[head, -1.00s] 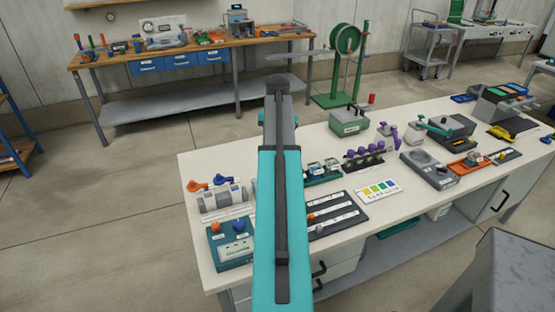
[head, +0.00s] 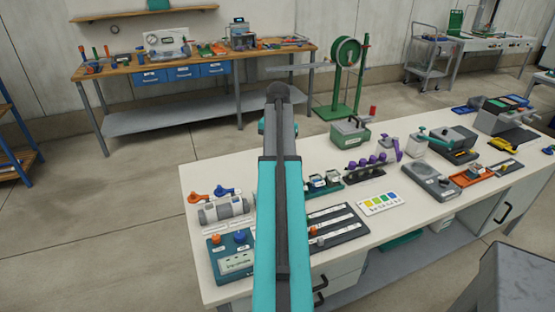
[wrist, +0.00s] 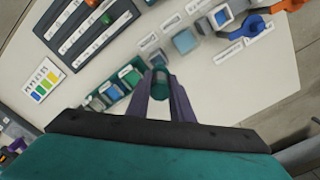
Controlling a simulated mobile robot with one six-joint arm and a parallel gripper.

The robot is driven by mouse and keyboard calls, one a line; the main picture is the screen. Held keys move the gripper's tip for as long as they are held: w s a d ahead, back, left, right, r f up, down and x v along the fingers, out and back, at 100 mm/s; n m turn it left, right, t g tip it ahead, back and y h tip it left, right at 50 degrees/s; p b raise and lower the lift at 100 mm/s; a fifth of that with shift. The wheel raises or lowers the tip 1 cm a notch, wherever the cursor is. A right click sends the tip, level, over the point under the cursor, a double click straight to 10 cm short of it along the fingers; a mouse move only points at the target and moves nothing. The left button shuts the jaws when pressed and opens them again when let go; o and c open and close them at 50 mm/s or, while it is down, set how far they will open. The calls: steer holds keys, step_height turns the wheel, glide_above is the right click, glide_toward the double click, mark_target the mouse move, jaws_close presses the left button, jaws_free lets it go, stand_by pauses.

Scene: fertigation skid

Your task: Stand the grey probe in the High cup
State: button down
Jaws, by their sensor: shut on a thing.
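My gripper (wrist: 160,88) is in the wrist view, its two dark purplish fingers close together over the white table. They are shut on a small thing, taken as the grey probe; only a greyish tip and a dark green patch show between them. The label words are too small to read, so I cannot tell which is the High cup. In the head view my arm hides the gripper and the table area under it.
A green rack with small blocks (wrist: 128,76) lies left of the fingers. A dark slotted board (head: 337,225) and a colour card (head: 379,204) lie nearby. Blue (wrist: 245,27) and orange handles stand at the right.

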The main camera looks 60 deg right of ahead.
steer(key=w+a+f+n, duration=0.1)
steer(key=w+a+n, duration=0.4)
steer(key=w+a, duration=0.65)
steer(key=w+a+n, duration=0.6)
steer(key=w+a, duration=0.3)
steer(key=a, duration=0.6)
steer(key=w+a+n, duration=0.1)
steer(key=a+n, duration=0.2)
steer(key=a, duration=0.7)
steer(key=w+a+f+n, duration=0.1)
steer(key=a+n, duration=0.3)
steer(key=a, duration=0.7)
steer(key=w+a+n, duration=0.3)
steer(key=a+n, duration=0.1)
steer(key=a, duration=0.6)
steer(key=shift+a+f, duration=0.2)
steer(key=shift+a, duration=0.15)
